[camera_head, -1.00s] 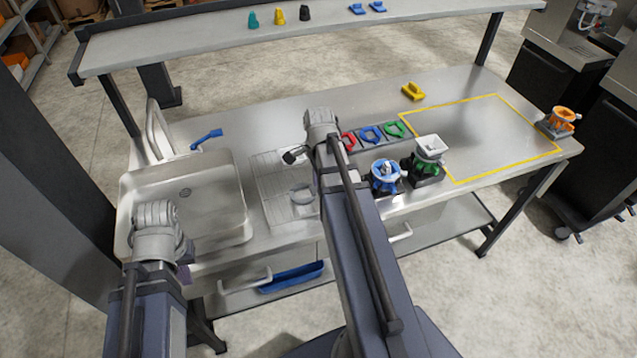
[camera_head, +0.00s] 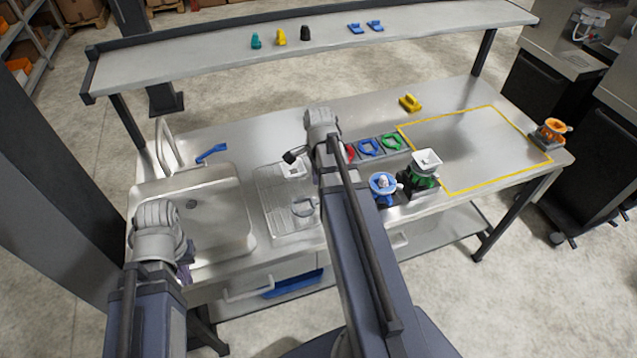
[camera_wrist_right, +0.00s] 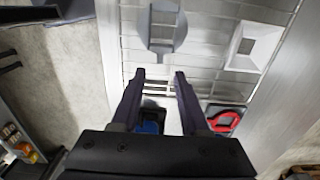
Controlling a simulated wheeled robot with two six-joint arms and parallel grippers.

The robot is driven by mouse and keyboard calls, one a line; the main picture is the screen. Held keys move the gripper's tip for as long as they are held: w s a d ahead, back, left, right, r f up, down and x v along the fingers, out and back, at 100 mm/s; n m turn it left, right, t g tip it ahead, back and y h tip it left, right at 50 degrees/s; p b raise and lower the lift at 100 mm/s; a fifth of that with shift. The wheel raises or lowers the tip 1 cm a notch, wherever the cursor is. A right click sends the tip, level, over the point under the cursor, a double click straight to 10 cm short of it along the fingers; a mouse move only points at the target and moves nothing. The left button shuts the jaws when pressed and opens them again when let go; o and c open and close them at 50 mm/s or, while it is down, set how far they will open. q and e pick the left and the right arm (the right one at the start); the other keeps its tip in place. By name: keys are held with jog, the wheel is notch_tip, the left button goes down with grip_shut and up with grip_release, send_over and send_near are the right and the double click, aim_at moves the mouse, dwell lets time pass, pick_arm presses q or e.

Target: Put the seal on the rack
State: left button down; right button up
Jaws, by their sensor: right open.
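Red (camera_head: 349,152), blue (camera_head: 369,147) and green (camera_head: 392,142) ring-shaped seals lie in a row of dark trays mid-bench; the red one is partly hidden by my right arm. A wire rack (camera_head: 270,205) lies beside the sink, with a grey looped part (camera_head: 303,207) and a white square funnel (camera_head: 293,168) on it. In the right wrist view, my right gripper (camera_wrist_right: 159,76) is open and empty, pointing towards the rack (camera_wrist_right: 205,75). The red seal (camera_wrist_right: 225,121) is to its right. My left gripper (camera_head: 186,258) is over the sink; its fingers are mostly hidden.
A blue dispenser (camera_head: 383,187) and a green one with a white hopper (camera_head: 425,168) stand at the front edge. An orange one (camera_head: 550,133) stands at the right end. The yellow-outlined area (camera_head: 480,145) is clear. A raised shelf (camera_head: 200,62) runs along the back.

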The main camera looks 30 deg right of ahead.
notch_tip(320, 180, up, 6)
jog(key=p, duration=0.5)
jog(key=shift+r, duration=0.15)
jog(key=s+a+n, duration=0.3)
jog(key=a+n, duration=0.9)
jog(key=a, duration=0.2)
jog(key=s+a+n+h, duration=0.1)
jog(key=s+a+n, duration=0.3)
jog(key=a+n, duration=0.8)
jog(key=a, duration=0.3)
jog(key=shift+n, duration=0.3)
notch_tip(320, 180, down, 10)
jog(key=b, duration=0.9)
jog(key=shift+r, duration=0.25)
